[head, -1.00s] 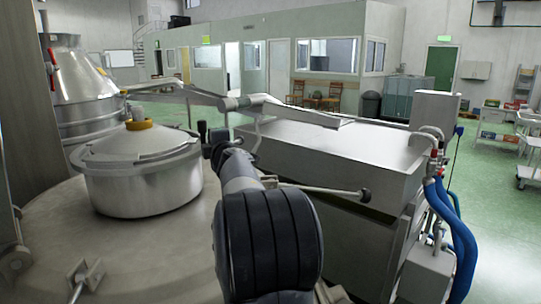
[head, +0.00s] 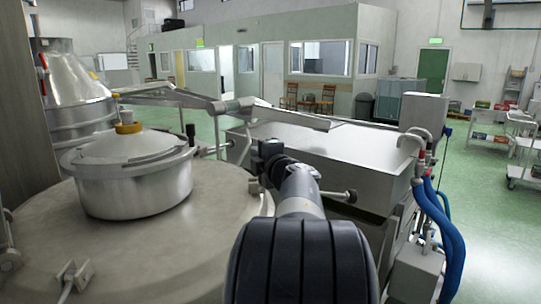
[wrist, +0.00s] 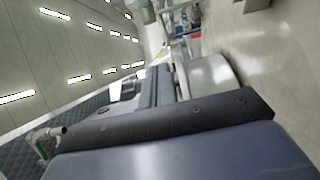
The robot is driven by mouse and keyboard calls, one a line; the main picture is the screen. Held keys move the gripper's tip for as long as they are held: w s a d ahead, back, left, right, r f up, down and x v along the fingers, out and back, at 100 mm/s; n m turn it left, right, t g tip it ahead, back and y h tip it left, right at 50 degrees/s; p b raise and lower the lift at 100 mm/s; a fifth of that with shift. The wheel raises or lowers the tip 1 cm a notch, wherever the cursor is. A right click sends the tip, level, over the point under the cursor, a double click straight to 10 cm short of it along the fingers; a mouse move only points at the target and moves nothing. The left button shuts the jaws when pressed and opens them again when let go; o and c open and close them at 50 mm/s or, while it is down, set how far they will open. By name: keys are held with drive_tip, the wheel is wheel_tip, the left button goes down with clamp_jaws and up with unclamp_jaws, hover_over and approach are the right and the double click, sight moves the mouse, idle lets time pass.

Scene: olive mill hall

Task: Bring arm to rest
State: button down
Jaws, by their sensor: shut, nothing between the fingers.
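My gripper (head: 260,165) is at the far end of my grey and black arm in the head view. It is small there and partly hidden by my wrist. It is in the air, to the right of the steel lidded pot and in front of the steel box-shaped machine. In the wrist view my gripper (wrist: 152,88) stretches away from the camera, with its dark fingers close together. It is shut and empty. The wrist view is strongly tilted.
The lidded pot (head: 135,185) stands on a wide steel vessel top (head: 160,245). The steel machine (head: 320,155) fills the middle. Blue hoses (head: 452,235) hang at its right. A steel cone (head: 75,75) stands at the left. Green floor is open at far right.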

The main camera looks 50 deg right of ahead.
drive_tip(key=s, duration=0.1)
drive_tip(key=s+d, duration=0.1)
drive_tip(key=s, duration=0.1)
drive_tip(key=shift+s+d, duration=0.15)
drive_tip(key=shift+d, duration=0.05)
drive_tip(key=w+a, duration=0.3)
drive_tip(key=w, duration=0.7)
drive_tip(key=w+a, duration=0.4)
drive_tip(key=w, duration=0.5)
drive_tip(key=shift+w+a+b, duration=0.15)
drive_tip(key=shift+w+b, duration=0.15)
drive_tip(key=shift+w, duration=0.1)
